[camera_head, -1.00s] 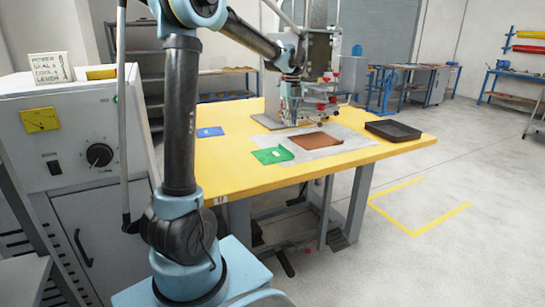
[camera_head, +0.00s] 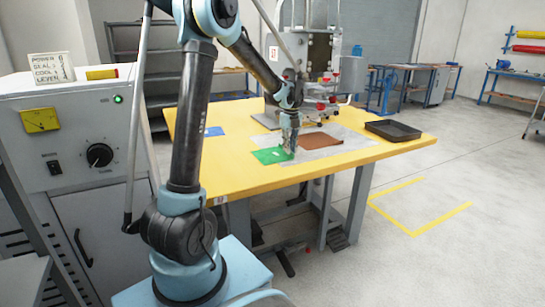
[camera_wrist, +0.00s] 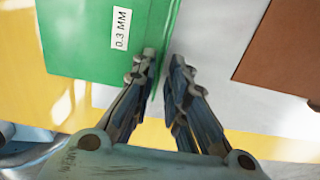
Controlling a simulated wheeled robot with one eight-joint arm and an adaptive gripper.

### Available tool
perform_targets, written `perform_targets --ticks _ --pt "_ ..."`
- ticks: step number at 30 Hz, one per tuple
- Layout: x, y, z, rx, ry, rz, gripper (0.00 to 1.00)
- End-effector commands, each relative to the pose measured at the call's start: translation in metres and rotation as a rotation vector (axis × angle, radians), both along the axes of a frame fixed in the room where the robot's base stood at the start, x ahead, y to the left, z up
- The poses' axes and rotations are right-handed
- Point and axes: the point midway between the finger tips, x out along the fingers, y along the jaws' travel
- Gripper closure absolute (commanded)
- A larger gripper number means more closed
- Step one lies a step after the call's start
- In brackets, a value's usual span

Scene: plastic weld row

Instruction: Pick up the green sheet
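The green sheet (camera_head: 268,156) lies flat near the front edge of the yellow table, partly over the grey plate. My gripper (camera_head: 290,153) points down at the sheet's right side. In the wrist view, the green sheet (camera_wrist: 80,45) has a white label reading "0.3 MM" (camera_wrist: 121,29). The fingertips of my gripper (camera_wrist: 162,57) are a small gap apart, with the sheet's right edge running between them. I cannot tell whether the fingers touch the sheet. The fingers hide part of that edge.
A brown sheet (camera_head: 322,141) lies on the grey plate (camera_head: 347,139) to the right. A blue sheet (camera_head: 213,132) lies behind left on the yellow table (camera_head: 233,175). A black tray (camera_head: 393,130) stands at the right. The press (camera_head: 322,95) rises behind my gripper.

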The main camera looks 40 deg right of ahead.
Motion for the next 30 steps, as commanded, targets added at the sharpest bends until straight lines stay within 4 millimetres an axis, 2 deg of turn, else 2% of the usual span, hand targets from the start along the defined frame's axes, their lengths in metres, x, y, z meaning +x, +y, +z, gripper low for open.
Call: perform_targets --ticks 4,11,12,14,26,30 --pt "0.000 0.000 -0.012 0.000 0.000 0.000 0.86" --pt "0.000 0.000 -0.014 0.000 0.000 0.000 0.86" --pt "0.000 0.000 -0.014 0.000 0.000 0.000 0.88" --pt "0.000 0.000 -0.014 0.000 0.000 0.000 1.00" --pt "0.000 0.000 -0.013 0.000 0.000 0.000 1.00" --pt "0.000 0.000 -0.003 0.000 0.000 0.000 1.00"
